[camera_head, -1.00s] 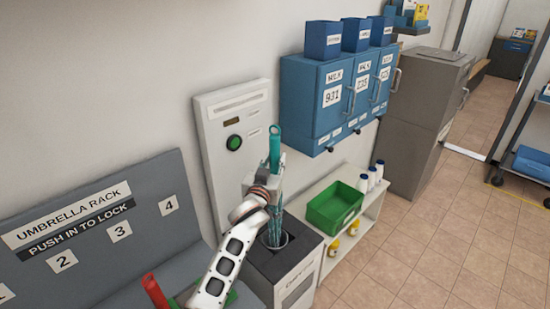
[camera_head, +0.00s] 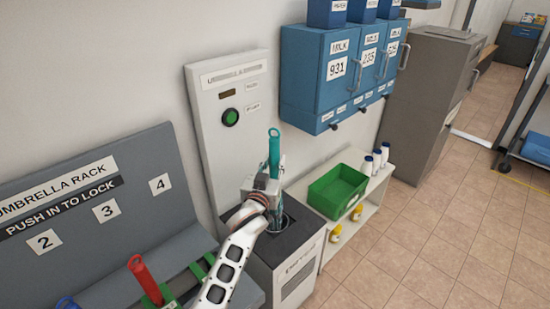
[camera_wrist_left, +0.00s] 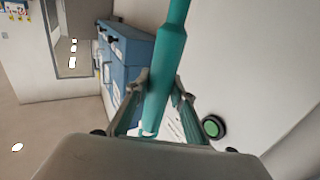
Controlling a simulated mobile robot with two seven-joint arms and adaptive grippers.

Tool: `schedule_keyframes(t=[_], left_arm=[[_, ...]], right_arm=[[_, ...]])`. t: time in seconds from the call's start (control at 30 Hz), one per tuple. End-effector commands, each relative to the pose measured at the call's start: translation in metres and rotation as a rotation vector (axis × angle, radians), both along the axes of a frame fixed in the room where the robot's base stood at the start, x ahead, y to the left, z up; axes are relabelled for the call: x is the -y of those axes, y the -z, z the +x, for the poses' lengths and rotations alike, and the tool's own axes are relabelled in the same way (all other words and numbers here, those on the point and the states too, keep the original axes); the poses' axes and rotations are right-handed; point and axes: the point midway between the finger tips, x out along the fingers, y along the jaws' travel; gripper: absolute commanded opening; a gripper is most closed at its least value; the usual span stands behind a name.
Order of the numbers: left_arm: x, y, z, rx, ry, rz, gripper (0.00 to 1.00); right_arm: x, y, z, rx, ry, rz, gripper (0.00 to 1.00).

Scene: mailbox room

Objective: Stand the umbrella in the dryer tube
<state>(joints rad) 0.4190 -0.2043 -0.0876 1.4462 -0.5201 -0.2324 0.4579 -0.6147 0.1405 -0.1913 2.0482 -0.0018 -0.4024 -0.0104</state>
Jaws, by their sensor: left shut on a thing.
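A teal umbrella (camera_head: 274,148) stands roughly upright, its handle up, in the head view. My left gripper (camera_head: 272,180) is shut on it below the handle, and the teal shaft also fills the middle of the left wrist view (camera_wrist_left: 165,75) between the fingers (camera_wrist_left: 152,100). The umbrella's lower part goes down at the round opening of the dryer tube (camera_head: 286,221) in the dark top of the dryer box (camera_head: 295,238). My gripper hides part of the opening, and the umbrella's tip is out of sight. My right gripper is not in view.
The dryer's wall panel has a green button (camera_head: 230,117). An umbrella rack (camera_head: 90,215) at left holds a red-handled umbrella (camera_head: 145,278) and a blue one (camera_head: 67,302). A green bin (camera_head: 337,190) and bottles stand on a white shelf at right. Blue lockers (camera_head: 325,90) hang above.

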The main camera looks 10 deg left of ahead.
Motion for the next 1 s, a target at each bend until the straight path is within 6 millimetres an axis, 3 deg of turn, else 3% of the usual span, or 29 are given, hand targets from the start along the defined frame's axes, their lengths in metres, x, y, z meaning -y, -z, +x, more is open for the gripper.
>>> schedule_keyframes(t=[0.03, 0.2, 1.0], left_arm=[[0.000, 0.011, 0.000, -0.004, 0.000, -0.001, 0.00], [0.000, 0.028, -0.001, -0.004, 0.000, 0.000, 0.00], [0.000, 0.108, -0.001, -0.005, -0.001, -0.002, 0.00]], right_arm=[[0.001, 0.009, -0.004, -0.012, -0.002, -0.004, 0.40], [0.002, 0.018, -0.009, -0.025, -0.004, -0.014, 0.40], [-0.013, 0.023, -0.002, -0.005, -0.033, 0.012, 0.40]])
